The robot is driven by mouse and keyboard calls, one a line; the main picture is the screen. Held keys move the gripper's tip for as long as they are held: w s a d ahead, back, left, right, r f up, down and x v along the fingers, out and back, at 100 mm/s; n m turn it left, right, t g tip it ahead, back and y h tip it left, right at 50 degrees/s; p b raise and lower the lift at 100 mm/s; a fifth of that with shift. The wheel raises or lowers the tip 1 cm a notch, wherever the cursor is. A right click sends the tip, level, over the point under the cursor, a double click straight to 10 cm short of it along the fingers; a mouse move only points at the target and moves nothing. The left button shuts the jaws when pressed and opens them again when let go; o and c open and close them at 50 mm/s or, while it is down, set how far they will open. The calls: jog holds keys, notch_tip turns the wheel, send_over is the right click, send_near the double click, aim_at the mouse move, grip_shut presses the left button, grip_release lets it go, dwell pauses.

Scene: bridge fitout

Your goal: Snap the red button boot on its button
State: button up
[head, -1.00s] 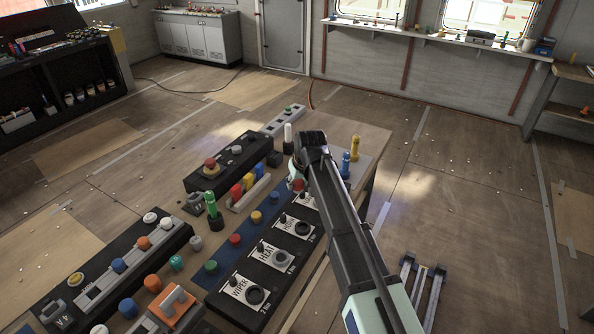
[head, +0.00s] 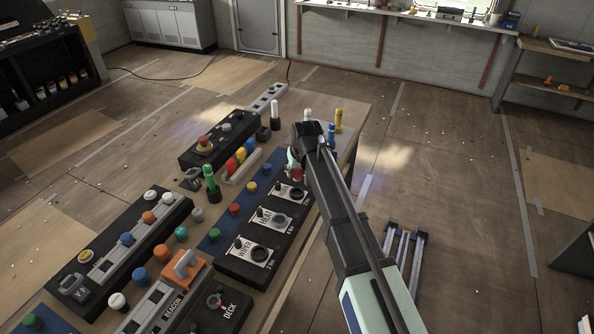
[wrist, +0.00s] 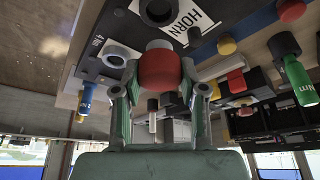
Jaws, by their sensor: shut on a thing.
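A red rounded boot (wrist: 160,72) is held between the two fingers of my gripper (wrist: 160,88) in the wrist view. A pale rim shows at its top. In the head view my gripper (head: 297,163) is over the far end of the black switch panel (head: 243,268), with the red boot partly showing below it. The panel carries round collars and white labels. The HORN label (wrist: 187,20) and a dark round collar (wrist: 158,10) show beyond the boot in the wrist view. A grey ring (wrist: 117,54) is beside it. The boot appears apart from the panel; which button fits it is unclear.
A blue mat (head: 215,238) beside the panel bears several coloured caps, including another red one (head: 235,209). A green marker (head: 211,182) stands left of it. Blue (head: 331,135) and yellow (head: 338,120) bottles stand right of my gripper. Other button panels crowd the bench's left.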

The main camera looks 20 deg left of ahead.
aim_at(298, 178)
jog(key=shift+f+b, duration=1.2)
jog(key=shift+f, duration=1.2)
jog(key=shift+f, duration=0.2)
jog(key=shift+f+b, duration=0.4)
jog(key=shift+f, duration=0.2)
jog(key=shift+f, duration=0.25)
jog(key=o, duration=1)
